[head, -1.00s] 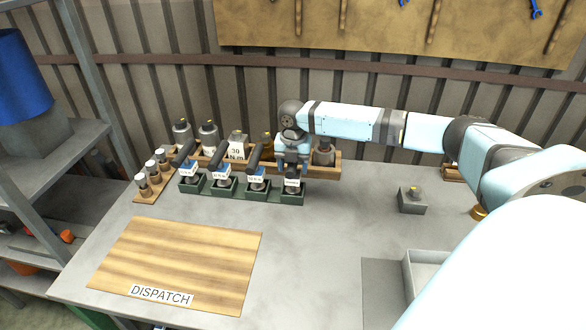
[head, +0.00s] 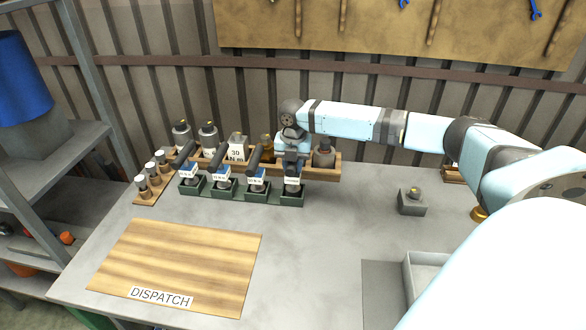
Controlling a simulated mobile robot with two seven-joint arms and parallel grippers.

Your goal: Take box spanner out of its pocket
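A row of green pockets stands along the back of the table, each holding an upright tool with a label too small to read. The rightmost pocket (head: 292,196) holds a tool, perhaps the box spanner (head: 292,184), mostly covered from above by my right gripper. My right gripper (head: 292,174) points down at this tool's top, at or just over it. Its fingers are too small and dark to show whether they are open or closed on it. The tool still sits in its pocket. My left gripper is not in view.
Dark-handled tools (head: 257,170) fill the neighbouring pockets to the left. A wooden rack (head: 325,172) with several jars stands just behind. A small grey block (head: 411,207) stands to the right. The wooden dispatch board (head: 175,265) is bare, and the table's middle is clear.

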